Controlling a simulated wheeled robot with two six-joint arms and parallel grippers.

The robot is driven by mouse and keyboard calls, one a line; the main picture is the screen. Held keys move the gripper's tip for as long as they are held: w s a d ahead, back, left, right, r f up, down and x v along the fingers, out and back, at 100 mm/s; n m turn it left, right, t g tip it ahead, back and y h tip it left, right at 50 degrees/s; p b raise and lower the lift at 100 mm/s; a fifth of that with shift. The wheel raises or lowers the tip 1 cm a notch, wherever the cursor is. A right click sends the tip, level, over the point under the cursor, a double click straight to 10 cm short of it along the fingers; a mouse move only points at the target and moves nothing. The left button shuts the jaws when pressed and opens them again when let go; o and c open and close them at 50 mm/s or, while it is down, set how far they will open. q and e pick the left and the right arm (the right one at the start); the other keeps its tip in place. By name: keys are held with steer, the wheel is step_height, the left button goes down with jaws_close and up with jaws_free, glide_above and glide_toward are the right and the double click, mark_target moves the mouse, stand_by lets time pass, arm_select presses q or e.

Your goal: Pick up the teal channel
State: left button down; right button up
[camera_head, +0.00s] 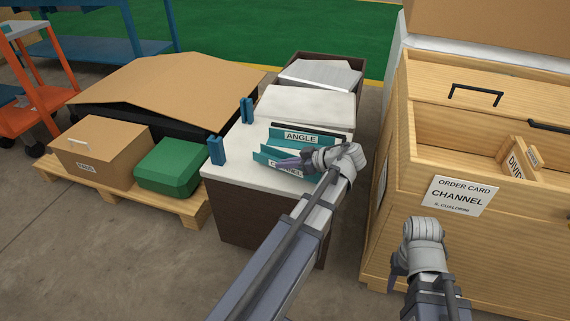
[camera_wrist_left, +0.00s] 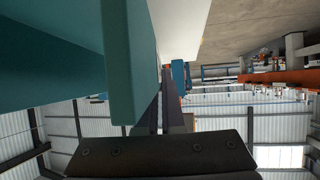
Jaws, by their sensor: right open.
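The teal channel (camera_head: 264,156) lies on the white top of the brown stand, its label partly hidden by my left gripper. My left gripper (camera_head: 288,163) is at the channel, with its fingers over the channel's near side. In the left wrist view, a large teal piece (camera_wrist_left: 130,75) fills the upper left, very close to the gripper. I cannot tell whether the left jaws are closed on the channel. My right gripper (camera_head: 396,278) is open and empty, hanging low in front of the wooden cabinet.
A teal part labelled ANGLE (camera_head: 302,138) lies just behind the channel. Blue posts (camera_head: 216,150) stand at the stand's left edge. The wooden cabinet (camera_head: 400,230) at right carries an order card reading CHANNEL (camera_head: 459,196). A green case (camera_head: 171,167) and a box (camera_head: 98,152) sit on a pallet at left.

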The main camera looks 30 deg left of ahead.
arm_select(q)
step_height(320, 180, up, 8)
steer(key=p, duration=0.6)
steer(key=shift+f+p, duration=0.15)
steer(key=shift+p, duration=0.15)
